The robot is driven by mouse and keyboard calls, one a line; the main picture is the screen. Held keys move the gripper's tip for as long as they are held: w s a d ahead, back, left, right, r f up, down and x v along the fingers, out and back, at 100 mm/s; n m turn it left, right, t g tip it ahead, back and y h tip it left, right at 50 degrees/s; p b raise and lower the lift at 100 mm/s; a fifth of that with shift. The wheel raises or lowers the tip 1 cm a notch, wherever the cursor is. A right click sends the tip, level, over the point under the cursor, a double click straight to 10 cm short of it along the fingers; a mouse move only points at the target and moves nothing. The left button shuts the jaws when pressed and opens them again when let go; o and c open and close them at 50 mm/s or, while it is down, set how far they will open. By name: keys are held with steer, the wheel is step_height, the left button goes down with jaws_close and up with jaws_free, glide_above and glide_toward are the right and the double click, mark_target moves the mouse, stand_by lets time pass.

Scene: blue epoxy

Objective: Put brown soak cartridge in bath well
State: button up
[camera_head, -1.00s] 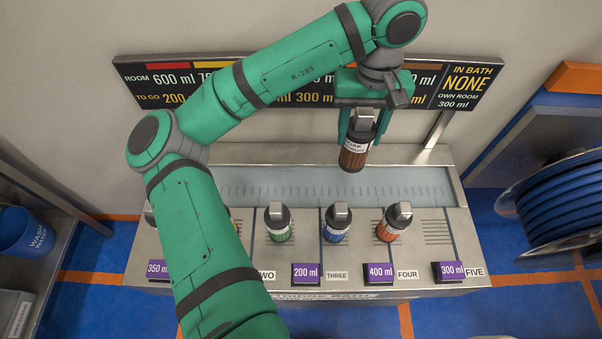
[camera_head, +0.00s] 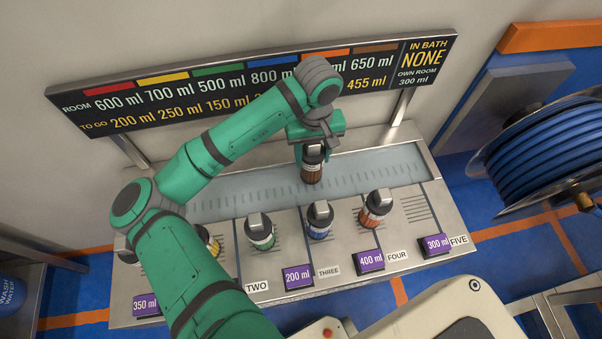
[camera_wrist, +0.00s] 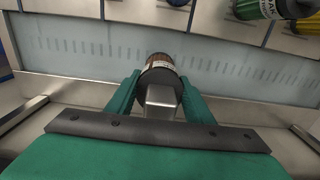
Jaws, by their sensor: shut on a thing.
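The brown soak cartridge (camera_head: 312,168) has a black collar, a white label and a grey cap tab. My gripper (camera_head: 313,150) is shut on it from above and holds it upright over the bath well (camera_head: 370,176). The bath well is a long pale blue-grey trough with tick marks along the back of the bench. In the wrist view the cartridge (camera_wrist: 160,75) sits between the two green fingers, over the well (camera_wrist: 80,58). I cannot tell whether its bottom touches the well.
Green (camera_head: 260,231), blue (camera_head: 320,219) and orange (camera_head: 374,208) cartridges stand in front of the well; a yellow one (camera_head: 211,241) is partly hidden by my arm. Purple volume tags line the front edge. The sign (camera_head: 190,90) reads "In bath NONE". A hose reel (camera_head: 545,150) stands right.

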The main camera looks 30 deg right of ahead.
mark_target(314, 144)
steer(key=shift+f, duration=3.25)
steer(key=shift+f, duration=0.1)
steer(key=o, duration=1.6)
steer(key=shift+f, duration=0.1)
step_height(314, 144, up, 12)
steer(key=shift+r, duration=0.2)
